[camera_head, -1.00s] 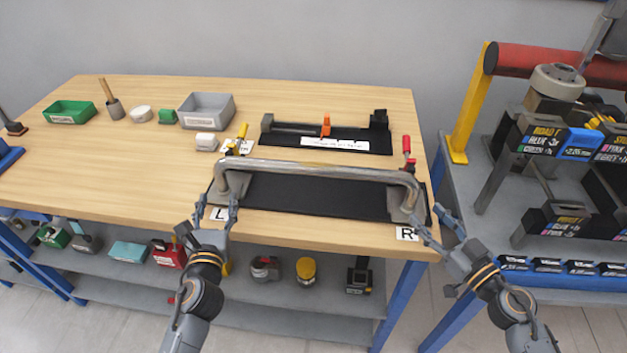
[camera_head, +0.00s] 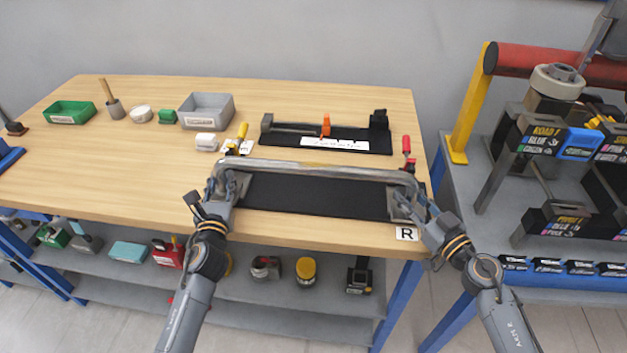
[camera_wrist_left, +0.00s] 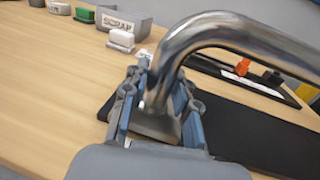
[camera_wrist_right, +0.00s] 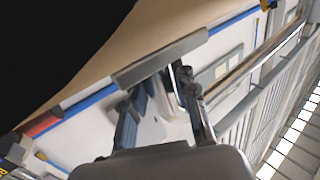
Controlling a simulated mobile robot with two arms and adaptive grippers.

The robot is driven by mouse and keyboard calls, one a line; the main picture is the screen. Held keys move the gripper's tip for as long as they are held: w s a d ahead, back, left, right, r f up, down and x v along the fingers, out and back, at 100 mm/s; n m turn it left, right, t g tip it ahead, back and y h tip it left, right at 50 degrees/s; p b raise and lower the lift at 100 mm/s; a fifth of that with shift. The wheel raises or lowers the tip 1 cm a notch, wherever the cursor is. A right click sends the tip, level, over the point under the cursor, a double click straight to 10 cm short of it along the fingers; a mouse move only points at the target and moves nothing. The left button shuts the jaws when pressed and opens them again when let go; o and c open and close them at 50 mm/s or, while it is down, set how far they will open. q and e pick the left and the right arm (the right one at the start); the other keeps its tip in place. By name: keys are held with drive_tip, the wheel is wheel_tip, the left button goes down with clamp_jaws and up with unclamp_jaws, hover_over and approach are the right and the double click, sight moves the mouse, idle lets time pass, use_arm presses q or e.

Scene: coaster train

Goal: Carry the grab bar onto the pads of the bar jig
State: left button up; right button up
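The grab bar (camera_head: 320,168) is a shiny metal tube with bent-down ends and flanges. It spans the front of the bench above a long black plate (camera_head: 310,195). My left gripper (camera_head: 224,186) is at the bar's left leg; in the left wrist view its open fingers (camera_wrist_left: 158,108) stand on either side of the leg (camera_wrist_left: 163,75). My right gripper (camera_head: 418,206) is beside the bar's right foot; its fingers (camera_wrist_right: 163,105) are apart in the right wrist view, with a grey plate edge beyond them. I cannot tell whether it touches the bar.
Behind the bar lies another black fixture (camera_head: 345,140) with an orange upright (camera_head: 325,125). A yellow-handled clamp (camera_head: 241,135) and a red-handled one (camera_head: 406,148) stand near the bar. A grey bin (camera_head: 206,110) is at the back.

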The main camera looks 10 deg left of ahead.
use_arm(q)
clamp_jaws()
use_arm(e)
clamp_jaws()
use_arm(q)
drive_tip(key=shift+w+r+p, duration=0.15)
drive_tip(key=shift+r+p, duration=0.15)
drive_tip(key=shift+r, duration=0.05)
use_arm(e)
drive_tip(key=shift+w+r, duration=0.15)
drive_tip(key=shift+r, duration=0.2)
use_arm(q)
drive_tip(key=shift+r, duration=0.1)
use_arm(e)
drive_tip(key=shift+r, duration=0.1)
drive_tip(key=shift+w+d+r, duration=0.1)
